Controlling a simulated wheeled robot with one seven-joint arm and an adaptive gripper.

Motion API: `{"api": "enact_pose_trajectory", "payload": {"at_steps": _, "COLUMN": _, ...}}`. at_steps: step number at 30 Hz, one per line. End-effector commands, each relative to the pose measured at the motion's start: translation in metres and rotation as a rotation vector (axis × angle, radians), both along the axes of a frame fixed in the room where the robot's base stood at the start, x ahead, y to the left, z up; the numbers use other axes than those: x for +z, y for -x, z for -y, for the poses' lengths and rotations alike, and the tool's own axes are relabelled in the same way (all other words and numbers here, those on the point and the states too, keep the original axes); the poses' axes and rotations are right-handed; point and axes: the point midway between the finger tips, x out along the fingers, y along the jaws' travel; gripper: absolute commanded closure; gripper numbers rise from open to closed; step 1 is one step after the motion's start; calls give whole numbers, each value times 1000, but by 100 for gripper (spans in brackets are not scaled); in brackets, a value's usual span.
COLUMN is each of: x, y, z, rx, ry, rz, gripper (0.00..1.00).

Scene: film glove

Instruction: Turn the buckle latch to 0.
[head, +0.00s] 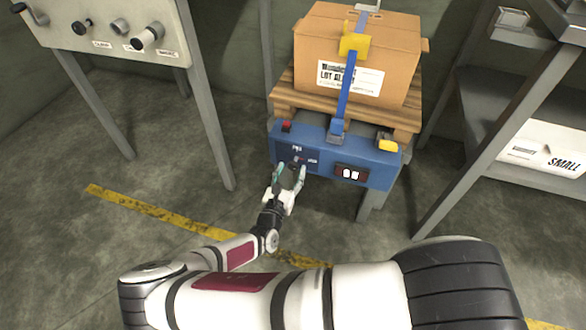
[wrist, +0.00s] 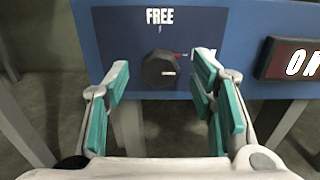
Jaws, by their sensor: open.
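A dark faceted knob (wrist: 160,69) sits on the blue front panel (wrist: 100,30), below a white label reading FREE. A small red mark shows at its upper right and a short white mark on its face. My gripper (head: 291,168) is open in front of the panel; in the wrist view its teal-padded fingers stand left and right of the knob, with gaps on both sides. I cannot tell how deep the fingertips reach. Which part is the latch is not marked.
The carton (head: 310,45) rests on a wooden pallet (head: 282,103) above the blue panel. A lit display (head: 350,173) is right of the knob. A grey panel with knobs (head: 100,35) stands left; a metal shelf (head: 500,110) stands right.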

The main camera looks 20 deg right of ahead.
Motion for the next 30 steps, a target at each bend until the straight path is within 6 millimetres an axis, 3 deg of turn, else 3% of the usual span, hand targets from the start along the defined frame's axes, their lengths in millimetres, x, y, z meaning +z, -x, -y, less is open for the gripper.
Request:
{"api": "enact_pose_trajectory", "payload": {"at_steps": 6, "x": -1, "y": -19, "z": 14, "rx": -1, "ry": -2, "rz": 1, "gripper": 49}}
{"api": "enact_pose_trajectory", "payload": {"at_steps": 17, "x": 0, "y": -23, "z": 17, "rx": 0, "ry": -1, "rz": 1, "gripper": 49}}
{"api": "enact_pose_trajectory", "payload": {"at_steps": 24, "x": 0, "y": -23, "z": 17, "rx": 0, "ry": -1, "rz": 1, "gripper": 98}}
{"api": "enact_pose_trajectory", "payload": {"at_steps": 30, "x": 0, "y": -23, "z": 17, "rx": -1, "ry": 4, "rz": -3, "gripper": 98}}
